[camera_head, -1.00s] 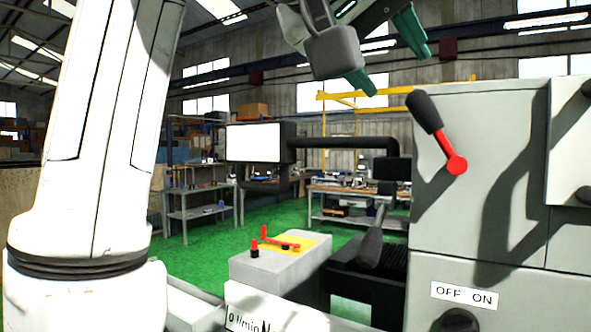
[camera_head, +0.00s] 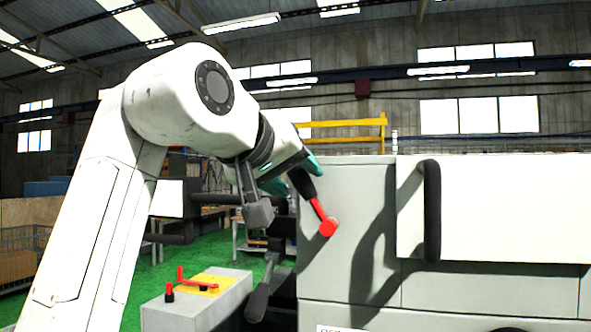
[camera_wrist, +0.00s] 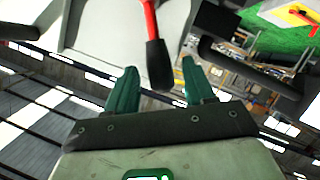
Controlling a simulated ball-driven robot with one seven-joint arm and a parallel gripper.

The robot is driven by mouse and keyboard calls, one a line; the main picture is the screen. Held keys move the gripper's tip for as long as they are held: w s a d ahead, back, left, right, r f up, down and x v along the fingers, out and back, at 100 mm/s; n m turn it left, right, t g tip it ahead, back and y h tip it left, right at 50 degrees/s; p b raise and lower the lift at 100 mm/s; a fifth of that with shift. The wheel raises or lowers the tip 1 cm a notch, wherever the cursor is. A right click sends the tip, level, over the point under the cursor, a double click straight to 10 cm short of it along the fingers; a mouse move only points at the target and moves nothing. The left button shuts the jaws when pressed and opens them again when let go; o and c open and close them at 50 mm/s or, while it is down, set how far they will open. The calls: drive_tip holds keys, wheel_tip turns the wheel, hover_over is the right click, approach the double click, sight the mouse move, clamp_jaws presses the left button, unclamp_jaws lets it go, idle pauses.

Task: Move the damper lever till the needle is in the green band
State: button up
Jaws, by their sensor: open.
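A lever with a red arm and black handle (camera_head: 302,186) is mounted on the grey machine cabinet (camera_head: 350,262), its handle tilted up and left of its red pivot. My gripper (camera_head: 293,174) is at this handle, partly hidden by my arm. In the wrist view, the black handle (camera_wrist: 159,62) lies between the two open green fingers of my gripper (camera_wrist: 159,72), with space visible on both sides. The needle and green band are not visible in the current views.
A dark grey lever (camera_head: 262,290) stands lower, left of the cabinet. A small red lever (camera_head: 198,285) sits on a yellow plate atop a grey box (camera_head: 190,312). A black vertical handle (camera_head: 431,210) projects from the cabinet's right part.

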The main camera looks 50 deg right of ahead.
drive_tip(key=shift+w+d+f, duration=0.1)
drive_tip(key=shift+d+f, duration=0.05)
drive_tip(key=shift+d, duration=0.3)
clamp_jaws()
idle(0.3)
